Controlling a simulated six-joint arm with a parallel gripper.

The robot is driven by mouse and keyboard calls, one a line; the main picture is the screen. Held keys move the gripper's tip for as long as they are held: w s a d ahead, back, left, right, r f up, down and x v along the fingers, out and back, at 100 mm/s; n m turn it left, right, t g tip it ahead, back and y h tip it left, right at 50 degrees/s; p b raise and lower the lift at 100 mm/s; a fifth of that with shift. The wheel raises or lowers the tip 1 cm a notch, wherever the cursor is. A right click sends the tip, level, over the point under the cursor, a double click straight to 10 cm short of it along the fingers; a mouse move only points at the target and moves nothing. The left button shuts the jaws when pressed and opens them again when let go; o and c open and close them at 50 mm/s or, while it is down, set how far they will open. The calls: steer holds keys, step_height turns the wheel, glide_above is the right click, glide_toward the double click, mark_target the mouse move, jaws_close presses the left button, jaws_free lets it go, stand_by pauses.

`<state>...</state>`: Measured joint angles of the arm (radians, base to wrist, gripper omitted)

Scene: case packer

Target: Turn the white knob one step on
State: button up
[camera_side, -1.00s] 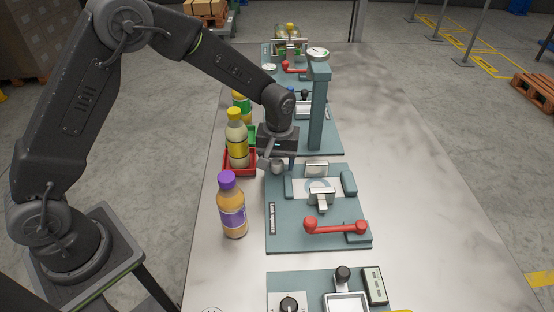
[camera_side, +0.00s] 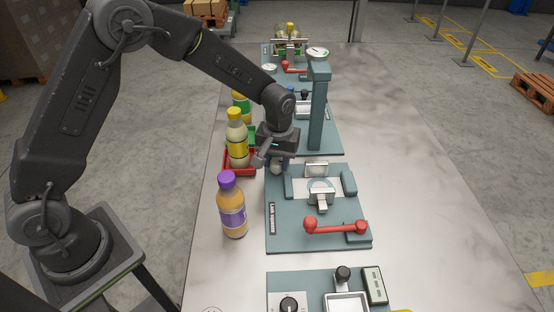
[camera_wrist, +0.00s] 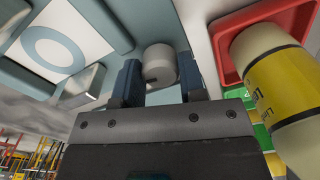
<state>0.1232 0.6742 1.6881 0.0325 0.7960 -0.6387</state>
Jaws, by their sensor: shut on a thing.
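The white knob (camera_wrist: 160,64) stands at the corner of a teal fixture plate (camera_side: 285,225). In the wrist view it sits between the two blue fingers of my gripper (camera_wrist: 161,78), which are shut on it. In the side view my gripper (camera_side: 275,167) points down at the plate's back left corner, and the knob is mostly hidden behind it. Any mark on the knob is hidden.
A bottle with a yellow cap (camera_side: 237,140) stands in a red tray (camera_side: 229,166) close left of my gripper. A purple-capped bottle (camera_side: 231,205) stands nearer the camera. A red lever (camera_side: 335,227) lies across the plate's front. The table's right side is clear.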

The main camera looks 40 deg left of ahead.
mark_target(277, 162)
steer(key=m, duration=1.1)
steer(key=shift+m, duration=0.3)
stand_by(0.4)
steer(key=o, duration=0.9)
step_height(277, 162, up, 14)
steer(key=shift+s+d+f, duration=0.1)
steer(key=shift+s+d, duration=0.05)
